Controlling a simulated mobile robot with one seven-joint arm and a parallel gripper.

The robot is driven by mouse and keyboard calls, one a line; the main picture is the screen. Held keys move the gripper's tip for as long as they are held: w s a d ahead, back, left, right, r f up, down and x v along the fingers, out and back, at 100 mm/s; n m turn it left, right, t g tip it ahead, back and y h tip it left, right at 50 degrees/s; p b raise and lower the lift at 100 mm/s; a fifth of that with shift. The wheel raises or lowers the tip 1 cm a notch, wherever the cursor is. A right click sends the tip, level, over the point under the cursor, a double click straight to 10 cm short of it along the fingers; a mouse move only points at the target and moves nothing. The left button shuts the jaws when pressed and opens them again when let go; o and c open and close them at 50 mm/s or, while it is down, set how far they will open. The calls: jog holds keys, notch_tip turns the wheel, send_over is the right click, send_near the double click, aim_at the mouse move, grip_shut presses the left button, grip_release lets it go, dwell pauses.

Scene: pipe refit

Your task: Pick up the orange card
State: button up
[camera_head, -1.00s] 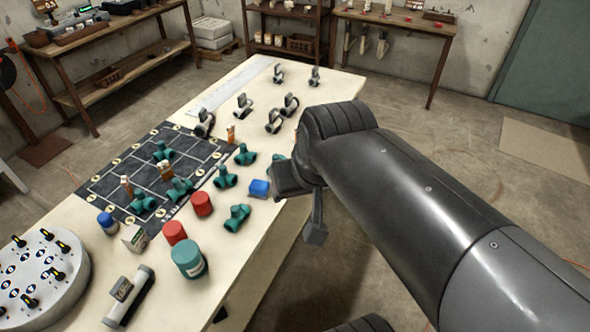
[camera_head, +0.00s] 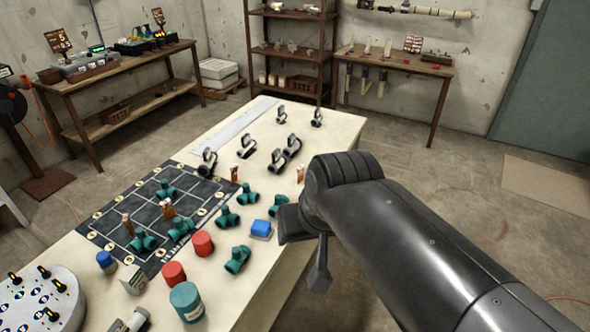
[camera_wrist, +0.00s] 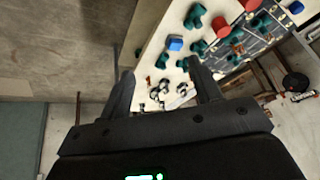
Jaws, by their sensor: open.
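Several small upright orange-brown pieces show in the head view: one (camera_head: 300,173) right of the teal fittings near the table's right edge, one (camera_head: 234,174) at the dark mat's right edge, and two on the mat (camera_head: 167,209), (camera_head: 127,223). They are too small to tell which is the orange card. My gripper (camera_head: 306,243) is at the table's right edge, beside the blue block (camera_head: 261,229), partly hidden by my arm. In the wrist view my gripper (camera_wrist: 161,70) has its fingers apart with nothing between them; the table lies beyond.
Teal pipe fittings (camera_head: 237,259), red caps (camera_head: 203,243) and a teal jar (camera_head: 187,301) crowd the table's near part. Grey clamps (camera_head: 277,160) stand farther back. The dark gridded mat (camera_head: 150,187) lies left. Open floor is right of the table.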

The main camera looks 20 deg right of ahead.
jog(key=w+d+f+m+y, duration=0.2)
jog(key=w+m, duration=0.3)
jog(key=w, duration=0.4)
jog(key=w+d+f+m+y, duration=0.15)
jog(key=w+m, duration=0.25)
jog(key=w, duration=0.5)
jog(key=w+d+f+m+y, duration=0.1)
jog(key=w+f+m+y, duration=0.15)
jog(key=w+m, duration=0.4)
jog(key=m+t+y, duration=0.2)
jog(key=m+t, duration=0.4)
jog(key=m, duration=0.6)
send_near(303, 168)
jog(key=x, duration=0.5)
jog(key=shift+w+r, duration=0.2)
jog(key=shift+w, duration=0.4)
jog(key=shift+s+a+f+x, duration=0.1)
jog(key=shift+x, duration=0.8)
jog(key=shift+s+a+f+x, duration=0.1)
jog(key=shift+x, duration=0.8)
jog(key=shift+s+a+f+x, duration=0.1)
jog(key=shift+s+x, duration=0.05)
jog(key=shift+x, duration=0.7)
jog(key=shift+d, duration=0.1)
jog(key=shift+c, duration=0.6)
jog(key=c, duration=0.9)
